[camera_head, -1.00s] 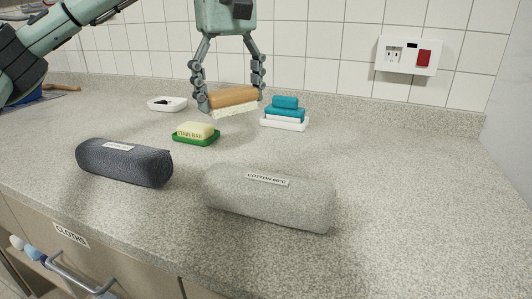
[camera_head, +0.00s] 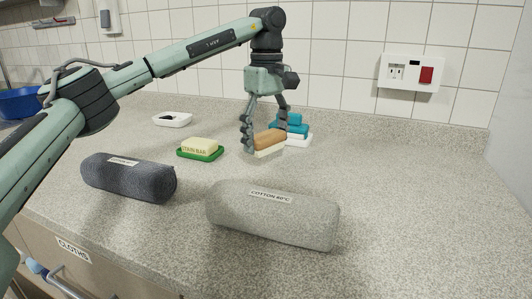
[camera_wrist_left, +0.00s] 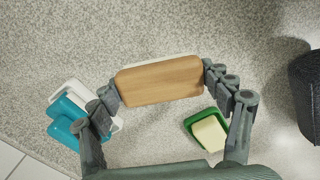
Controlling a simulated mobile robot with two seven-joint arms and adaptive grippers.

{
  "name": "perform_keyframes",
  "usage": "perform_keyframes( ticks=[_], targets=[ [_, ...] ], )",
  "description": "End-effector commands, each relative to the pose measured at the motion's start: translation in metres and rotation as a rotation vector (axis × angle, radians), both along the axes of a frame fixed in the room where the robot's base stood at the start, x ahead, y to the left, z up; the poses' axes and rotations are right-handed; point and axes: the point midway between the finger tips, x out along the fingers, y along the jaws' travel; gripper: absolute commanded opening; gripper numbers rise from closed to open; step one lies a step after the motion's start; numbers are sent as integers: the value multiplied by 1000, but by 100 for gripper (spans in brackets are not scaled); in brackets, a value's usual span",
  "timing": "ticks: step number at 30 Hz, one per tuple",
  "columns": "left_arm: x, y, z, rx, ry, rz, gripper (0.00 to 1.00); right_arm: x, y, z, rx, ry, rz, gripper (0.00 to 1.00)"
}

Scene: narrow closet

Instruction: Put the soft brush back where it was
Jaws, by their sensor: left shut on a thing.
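The soft brush (camera_head: 269,141) has a wooden back and pale bristles facing down. My left gripper (camera_head: 265,138) is shut on it, with one finger at each end. In the left wrist view the brush (camera_wrist_left: 160,80) lies between the fingertips (camera_wrist_left: 162,84). In the head view it is close to the counter, between the green soap dish and the white dish with teal blocks; I cannot tell whether it touches the surface. My right gripper is not in view.
A green dish (camera_head: 217,154) holds a "STAIN BAR" soap (camera_head: 199,146). A white dish (camera_head: 298,141) with teal blocks (camera_head: 290,122) stands behind the brush. A dark roll (camera_head: 128,178) and a grey roll (camera_head: 272,216) lie in front. The counter's right side is clear.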

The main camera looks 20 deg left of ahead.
Motion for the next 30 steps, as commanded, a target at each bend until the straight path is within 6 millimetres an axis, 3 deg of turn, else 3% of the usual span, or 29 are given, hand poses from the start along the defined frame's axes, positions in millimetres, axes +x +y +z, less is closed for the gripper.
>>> perform_keyframes(
  ticks=[4,7,22,23,27,30],
  targets=[
    [-1,1,-24,1,3,1,51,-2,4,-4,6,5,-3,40],
    [-1,1,-34,1,2,1,51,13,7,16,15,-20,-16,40],
    [-1,1,-42,-1,1,1,51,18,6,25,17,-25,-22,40],
    [-1,1,-41,-1,1,1,82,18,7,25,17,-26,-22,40],
    [-1,1,-41,-1,1,1,99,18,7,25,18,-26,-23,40],
    [-1,1,-41,-1,1,1,99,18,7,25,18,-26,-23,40]
  ],
)
